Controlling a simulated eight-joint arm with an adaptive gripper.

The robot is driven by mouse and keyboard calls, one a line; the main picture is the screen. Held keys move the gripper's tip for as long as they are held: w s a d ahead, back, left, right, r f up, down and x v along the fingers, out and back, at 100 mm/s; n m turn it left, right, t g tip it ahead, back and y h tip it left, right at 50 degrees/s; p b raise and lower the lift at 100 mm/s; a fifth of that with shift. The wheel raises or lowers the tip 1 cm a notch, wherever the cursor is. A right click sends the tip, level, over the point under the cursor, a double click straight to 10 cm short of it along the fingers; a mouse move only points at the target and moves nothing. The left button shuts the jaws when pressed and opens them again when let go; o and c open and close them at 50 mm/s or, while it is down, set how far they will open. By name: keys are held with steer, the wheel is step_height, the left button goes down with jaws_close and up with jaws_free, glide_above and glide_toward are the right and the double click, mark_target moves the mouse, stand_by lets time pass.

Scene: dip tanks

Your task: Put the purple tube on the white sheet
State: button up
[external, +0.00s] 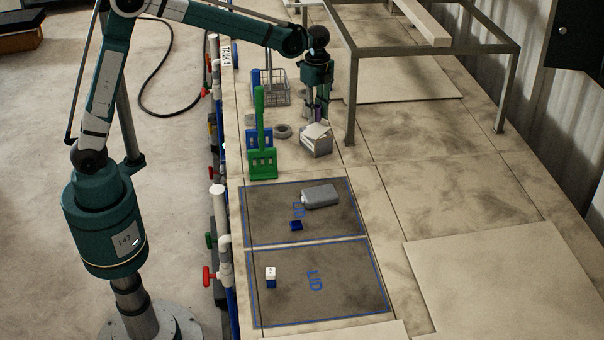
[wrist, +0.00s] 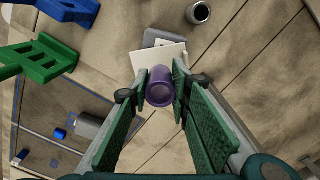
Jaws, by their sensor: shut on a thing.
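My gripper (external: 320,110) is shut on the purple tube (wrist: 160,87), which stands between the green finger pads in the wrist view. In the external view only a thin purple strip of the tube (external: 316,114) shows among the fingers. A small white sheet (external: 316,131) lies on top of a grey block just below my gripper. In the wrist view the white sheet (wrist: 146,60) shows beyond the tube, partly hidden by it and the fingers. I cannot tell whether the tube touches the sheet.
A green rack (external: 262,163) and a blue rack (external: 252,139) stand left of the block. A wire basket (external: 272,92) is behind them. A metal frame (external: 351,100) rises to the right.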

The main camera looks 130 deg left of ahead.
mark_target(316, 130)
steer(key=shift+f, duration=0.1)
steer(key=shift+f, duration=1.95)
steer(key=shift+f, duration=0.1)
steer(key=o, duration=0.5)
steer(key=shift+f, duration=0.1)
steer(key=shift+c, duration=0.2)
steer(key=shift+o, duration=0.8)
step_height(316, 130, up, 12)
steer(key=shift+r, duration=0.2)
